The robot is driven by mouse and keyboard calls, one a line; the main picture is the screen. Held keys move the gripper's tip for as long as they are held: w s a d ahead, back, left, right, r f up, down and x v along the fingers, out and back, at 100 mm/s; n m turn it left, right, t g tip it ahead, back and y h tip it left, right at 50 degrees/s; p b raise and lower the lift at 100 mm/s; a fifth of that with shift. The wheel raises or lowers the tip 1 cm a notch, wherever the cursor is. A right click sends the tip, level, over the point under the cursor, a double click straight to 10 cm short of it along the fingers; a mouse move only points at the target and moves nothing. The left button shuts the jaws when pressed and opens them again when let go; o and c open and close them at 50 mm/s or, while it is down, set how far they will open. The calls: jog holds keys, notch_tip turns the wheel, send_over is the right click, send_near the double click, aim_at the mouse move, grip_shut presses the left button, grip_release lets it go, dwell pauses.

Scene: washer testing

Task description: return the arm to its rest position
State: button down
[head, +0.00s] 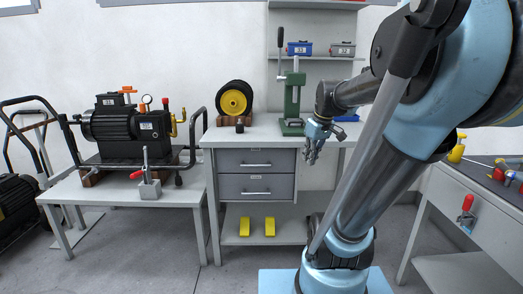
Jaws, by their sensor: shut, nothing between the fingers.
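My gripper (312,152) hangs at the end of my blue and grey arm, right of the picture's middle. Its fingers point down and it is shut with nothing held. It appears in front of the workbench's right part, just below the green press (293,105) in the picture. My arm fills much of the right side and hides part of the bench and wall behind it.
The workbench (262,136) has two grey drawers (258,172) and a lower shelf with yellow blocks (269,227). A left table holds a black pump (125,128) and a red-handled clamp (147,180). Another bench (470,192) stands right. Bare floor (215,280) lies in front.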

jog(key=s+d+f+m+h, duration=0.1)
jog(key=s+f+m, duration=0.5)
jog(key=s+f, duration=0.8)
jog(key=shift+s+d+g+h, duration=0.3)
jog(key=shift+s+d+g, duration=0.1)
jog(key=shift+s, duration=0.35)
